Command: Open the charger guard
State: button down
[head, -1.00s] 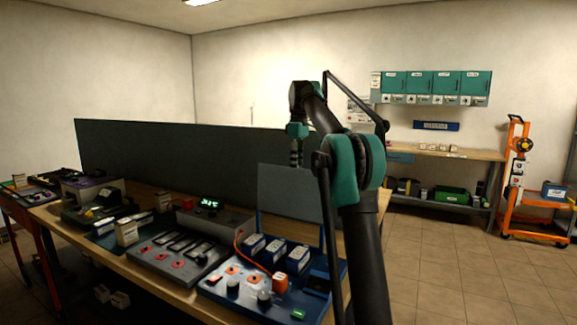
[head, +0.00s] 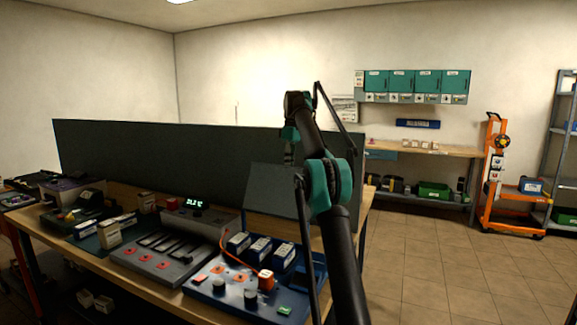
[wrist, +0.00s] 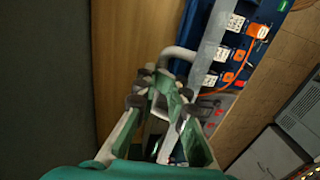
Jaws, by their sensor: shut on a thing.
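The charger guard (head: 272,190) is a grey flat panel standing raised at the back edge of the blue charger (head: 225,292) in the head view. It leans back a little. In the wrist view the guard (wrist: 208,52) shows nearly edge-on as a pale strip beside the blue charger, with a grey bar handle (wrist: 180,52) on it. My gripper (wrist: 158,78) is shut on this handle at its near end. In the head view my gripper (head: 289,155) is at the guard's top edge, partly hidden by my arm.
A long dark screen (head: 150,160) stands along the back of the wooden bench. Battery packs (head: 261,248) and an orange cable sit on the charger. A grey charger (head: 160,258) stands to its left. Open floor (head: 430,260) lies to the right, before an orange trolley (head: 490,180).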

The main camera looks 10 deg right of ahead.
jog(key=shift+w+d+f, duration=0.25)
jog(key=shift+w+f, duration=0.15)
jog(key=shift+f, duration=0.15)
jog(key=shift+w+d+f, duration=0.25)
jog(key=shift+w+f, duration=0.1)
jog(key=shift+f, duration=0.2)
jog(key=c, duration=2)
grip_release()
jog(key=o, duration=0.4)
jog(key=shift+w+f, duration=0.2)
jog(key=shift+w, duration=0.05)
jog(key=shift+a+r, duration=0.15)
jog(key=shift+s, duration=0.1)
